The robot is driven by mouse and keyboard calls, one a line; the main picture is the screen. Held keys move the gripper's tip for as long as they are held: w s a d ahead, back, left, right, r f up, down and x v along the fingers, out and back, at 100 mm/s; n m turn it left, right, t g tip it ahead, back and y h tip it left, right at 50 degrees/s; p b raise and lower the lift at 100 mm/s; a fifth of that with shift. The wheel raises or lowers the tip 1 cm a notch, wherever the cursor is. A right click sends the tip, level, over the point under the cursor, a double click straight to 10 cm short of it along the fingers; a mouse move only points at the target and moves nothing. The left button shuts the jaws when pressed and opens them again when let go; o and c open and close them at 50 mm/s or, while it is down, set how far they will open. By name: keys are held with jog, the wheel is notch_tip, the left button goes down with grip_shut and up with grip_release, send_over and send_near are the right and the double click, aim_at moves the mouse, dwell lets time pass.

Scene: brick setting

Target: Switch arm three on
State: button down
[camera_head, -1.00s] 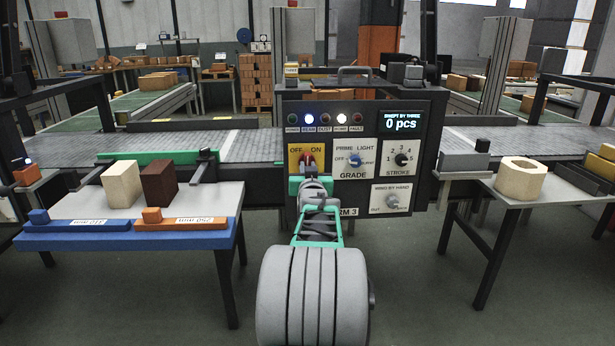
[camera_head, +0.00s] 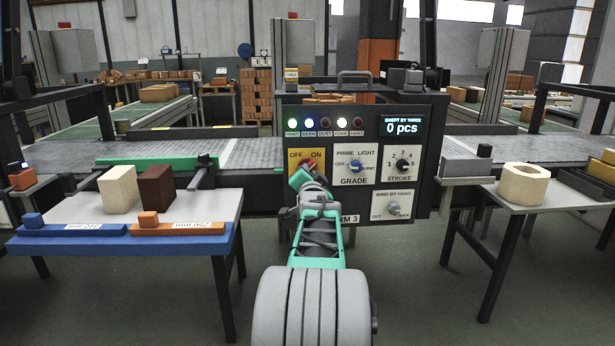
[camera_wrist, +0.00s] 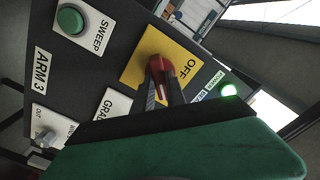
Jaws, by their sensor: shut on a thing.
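The ARM 3 control box (camera_head: 365,108) stands straight ahead. Its yellow OFF/ON plate (camera_head: 293,154) carries a red switch handle, mostly hidden behind my gripper (camera_head: 305,180) in the head view. In the wrist view the red switch handle (camera_wrist: 158,68) sits on the yellow plate (camera_wrist: 137,72), and my gripper (camera_wrist: 164,94) is shut on it. The green power lamp (camera_head: 292,124) is lit, and it also glows in the wrist view (camera_wrist: 229,90). The blue beam lamp and white home lamp are lit; dust and fault are dark. The display (camera_head: 402,126) reads 0 pcs.
Close by are the GRADE knob (camera_head: 355,166), the STROKE knob (camera_head: 403,165), the hand-wind knob (camera_head: 393,208) and, in the wrist view, a green SWEEP button (camera_wrist: 71,19). A blue-edged table (camera_head: 75,245) with blocks stands left, another table (camera_head: 545,196) right.

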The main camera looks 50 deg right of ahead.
dwell(0.3)
jog(key=c, duration=1.4)
grip_release()
jog(key=shift+o, duration=0.2)
jog(key=shift+a, duration=0.1)
jog(key=v, duration=0.7)
jog(key=shift+s+a+p, duration=0.2)
jog(key=shift+s+p, duration=0.1)
jog(key=shift+p, duration=0.1)
